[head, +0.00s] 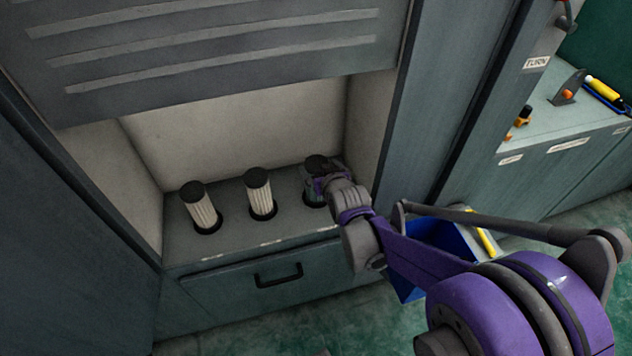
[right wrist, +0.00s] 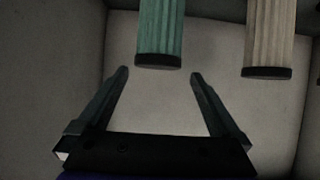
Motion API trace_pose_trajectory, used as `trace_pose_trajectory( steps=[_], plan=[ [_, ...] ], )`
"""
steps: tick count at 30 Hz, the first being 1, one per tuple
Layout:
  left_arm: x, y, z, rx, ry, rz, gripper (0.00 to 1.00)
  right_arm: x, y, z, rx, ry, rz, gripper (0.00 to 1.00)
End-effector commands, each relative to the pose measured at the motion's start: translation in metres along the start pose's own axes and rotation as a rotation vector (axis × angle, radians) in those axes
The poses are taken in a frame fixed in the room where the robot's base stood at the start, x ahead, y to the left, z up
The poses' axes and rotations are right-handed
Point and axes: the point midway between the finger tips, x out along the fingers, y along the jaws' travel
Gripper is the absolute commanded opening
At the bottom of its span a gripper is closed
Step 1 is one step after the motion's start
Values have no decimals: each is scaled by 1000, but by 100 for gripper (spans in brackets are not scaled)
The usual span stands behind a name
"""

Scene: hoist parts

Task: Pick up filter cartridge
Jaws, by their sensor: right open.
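Three upright filter cartridges with dark caps stand in round holes on a grey shelf (head: 235,222) inside a cabinet. The left cartridge (head: 201,208) and the middle cartridge (head: 260,194) are pale and pleated. The right cartridge (head: 316,162) is mostly hidden behind my right gripper (head: 322,183) in the head view. In the right wrist view a green pleated cartridge (right wrist: 161,28) hangs inverted in the picture, its dark cap in line with the gap between my open, empty right fingers (right wrist: 158,85). A pale cartridge (right wrist: 268,38) is to its right. My left gripper is not in view.
The cabinet's slatted door panel (head: 220,45) overhangs the opening, and side walls close in the recess. A drawer with a black handle (head: 279,275) is below the shelf. A blue bin (head: 440,236) is at the lower right, and a bench (head: 570,125) with small tools stands beyond.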

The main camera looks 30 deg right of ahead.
Motion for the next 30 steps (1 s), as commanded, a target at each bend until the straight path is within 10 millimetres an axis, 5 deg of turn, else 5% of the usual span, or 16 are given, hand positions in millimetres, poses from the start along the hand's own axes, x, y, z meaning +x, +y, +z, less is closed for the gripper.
trace_pose_trajectory(
  steps=[12, 21, 30],
  plan=[
    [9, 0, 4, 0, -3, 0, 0, 50, 4, 5, 0, -1, 0, 100],
    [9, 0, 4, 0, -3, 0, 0, 54, 3, 5, 0, -1, 0, 100],
    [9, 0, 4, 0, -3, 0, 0, 53, 3, 5, 0, -1, 0, 46]
  ],
)
